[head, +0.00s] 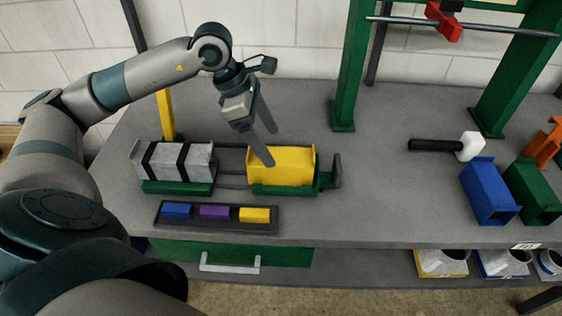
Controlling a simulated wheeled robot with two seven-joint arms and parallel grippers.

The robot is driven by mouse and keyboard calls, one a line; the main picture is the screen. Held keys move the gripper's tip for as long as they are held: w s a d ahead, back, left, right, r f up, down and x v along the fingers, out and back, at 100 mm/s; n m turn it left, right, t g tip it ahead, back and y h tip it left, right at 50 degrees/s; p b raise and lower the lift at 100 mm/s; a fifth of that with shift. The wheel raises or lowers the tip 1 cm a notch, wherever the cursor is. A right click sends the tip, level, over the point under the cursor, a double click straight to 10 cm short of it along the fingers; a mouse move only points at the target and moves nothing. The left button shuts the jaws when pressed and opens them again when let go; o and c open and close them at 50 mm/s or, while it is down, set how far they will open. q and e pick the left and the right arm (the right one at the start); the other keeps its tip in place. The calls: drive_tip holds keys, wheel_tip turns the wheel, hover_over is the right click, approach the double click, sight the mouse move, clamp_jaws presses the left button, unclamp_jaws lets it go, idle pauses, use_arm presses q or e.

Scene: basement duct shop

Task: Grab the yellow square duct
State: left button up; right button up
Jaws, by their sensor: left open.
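The yellow square duct (292,168) lies on its side on a green cradle (262,189) at the middle of the bench. My left gripper (269,147) comes down from above at the duct's upper left part, its jaws apart and nothing between them. One finger overlaps the duct's top edge in the picture; the other is seen farther back. I cannot tell whether the finger touches the duct. My right gripper is not in view.
A grey duct with black bands (200,163) sits on a green cradle to the left. In front is a dark tray (222,223) of coloured blocks. A mallet (436,146), a blue duct (483,193) and a green duct (537,188) are at right. A green frame (350,70) stands behind.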

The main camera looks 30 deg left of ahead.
sight(278, 157)
use_arm(q)
drive_tip(key=shift+p+x, duration=0.3)
drive_tip(key=shift+x, duration=0.8)
drive_tip(key=shift+w+d+f, duration=0.1)
drive_tip(key=shift+d+f, duration=0.1)
drive_tip(key=shift+f, duration=0.35)
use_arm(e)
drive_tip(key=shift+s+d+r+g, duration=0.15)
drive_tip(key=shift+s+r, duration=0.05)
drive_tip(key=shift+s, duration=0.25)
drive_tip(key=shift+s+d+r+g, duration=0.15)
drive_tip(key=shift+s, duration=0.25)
use_arm(q)
drive_tip(key=shift+w+d+f+p, duration=0.1)
drive_tip(key=shift+f+p, duration=0.25)
drive_tip(key=shift+p, duration=0.2)
drive_tip(key=p+x, duration=0.1)
drive_tip(key=x, duration=0.2)
drive_tip(key=shift+p, duration=0.35)
drive_tip(key=shift+w+f, duration=0.2)
drive_tip(key=shift+f, duration=0.5)
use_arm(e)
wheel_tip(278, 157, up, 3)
